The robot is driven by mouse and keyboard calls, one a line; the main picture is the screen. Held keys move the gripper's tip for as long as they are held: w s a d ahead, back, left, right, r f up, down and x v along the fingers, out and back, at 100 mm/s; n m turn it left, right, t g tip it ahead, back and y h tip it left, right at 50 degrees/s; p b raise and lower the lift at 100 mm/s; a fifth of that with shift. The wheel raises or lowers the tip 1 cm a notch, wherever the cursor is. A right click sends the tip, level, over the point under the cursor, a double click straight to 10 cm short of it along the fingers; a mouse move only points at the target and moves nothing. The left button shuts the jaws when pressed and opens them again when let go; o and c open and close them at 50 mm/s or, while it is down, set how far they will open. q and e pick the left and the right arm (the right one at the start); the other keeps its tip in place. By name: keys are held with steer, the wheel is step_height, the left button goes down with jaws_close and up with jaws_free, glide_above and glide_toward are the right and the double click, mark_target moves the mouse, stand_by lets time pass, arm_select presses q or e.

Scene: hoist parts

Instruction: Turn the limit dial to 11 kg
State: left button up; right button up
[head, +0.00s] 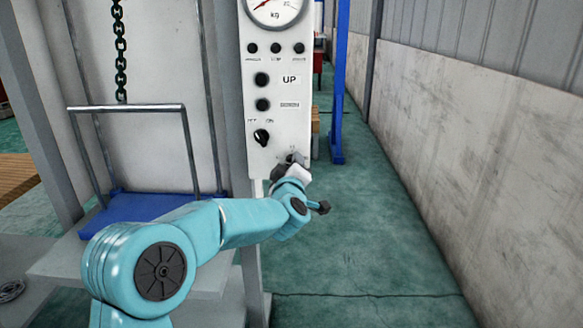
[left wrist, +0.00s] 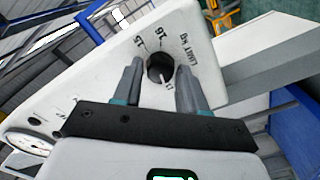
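The limit dial (left wrist: 160,68) is a small round black knob on the white control panel (left wrist: 95,75), with "LIMIT KG" printed beside it. In the left wrist view its pale pointer line aims toward the gripper's palm, close to a small mark that looks like "11"; two other numbers stand on its far side. My left gripper (left wrist: 159,72) has one grey finger on each side of the knob, with a narrow gap showing. In the head view my left gripper (head: 287,167) is at the panel's bottom and mostly hides the dial. My right gripper is not in view.
Above the dial the panel carries a black on/off switch (head: 261,137), an UP button (head: 261,79), another button below it and a kg gauge (head: 275,8). A chain (head: 120,50) hangs over a blue platform (head: 140,206) at left. Green floor (head: 390,240) at right is clear.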

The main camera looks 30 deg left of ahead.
arm_select(q)
steer(key=shift+o, duration=0.8)
steer(key=v, duration=1.6)
steer(key=shift+s+b, duration=0.25)
steer(key=shift+b, duration=0.2)
